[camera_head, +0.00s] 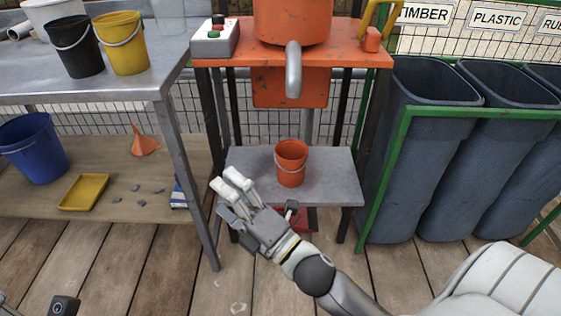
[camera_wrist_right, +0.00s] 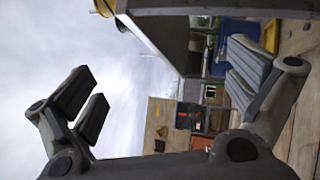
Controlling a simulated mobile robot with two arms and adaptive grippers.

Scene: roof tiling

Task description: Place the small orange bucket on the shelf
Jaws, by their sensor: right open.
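The small orange bucket (camera_head: 291,160) stands upright on a low grey platform (camera_head: 338,180) beneath an orange machine table, its thin handle hanging at the front. My right gripper (camera_head: 232,184) is open and empty in front of the platform's left side, left of the bucket and apart from it. In the right wrist view its spread fingers (camera_wrist_right: 165,85) have nothing between them, and the small bucket cannot be made out. A wooden lower shelf (camera_head: 95,185) runs under the metal bench at left. Dark parts at the bottom left edge seem to be my left gripper (camera_head: 65,306), mostly cut off.
The shelf carries a blue bucket (camera_head: 34,148), a yellow tray (camera_head: 84,192), an orange funnel (camera_head: 144,141) and small grey pieces. Black (camera_head: 74,48) and yellow (camera_head: 121,45) buckets stand on the bench. A bench leg (camera_head: 188,185) stands between shelf and platform. Dark bins (camera_head: 430,150) fill the right.

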